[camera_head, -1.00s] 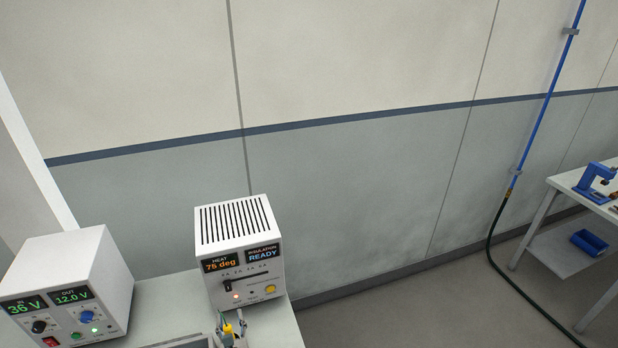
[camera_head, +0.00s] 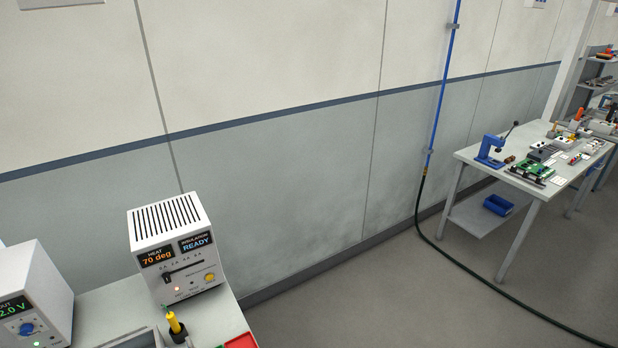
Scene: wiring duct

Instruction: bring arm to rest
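Neither of my arms nor grippers shows in the head view. A white heat unit (camera_head: 168,226) with a slotted top stands on the near bench. Its displays read "HEAT 70 deg" and "INSULATION READY". A yellow-handled tool (camera_head: 173,323) stands upright in a dark holder in front of it. A second white box (camera_head: 40,290), a power supply with a green readout ending in "2.0 V", is cut by the left edge.
The near bench (camera_head: 215,312) ends right of the heat unit, with a red tray (camera_head: 241,341) at the bottom edge. Open floor (camera_head: 370,300) lies beyond, crossed by a dark hose (camera_head: 465,257). A far table (camera_head: 476,158) holds a blue press (camera_head: 489,150) and several small parts.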

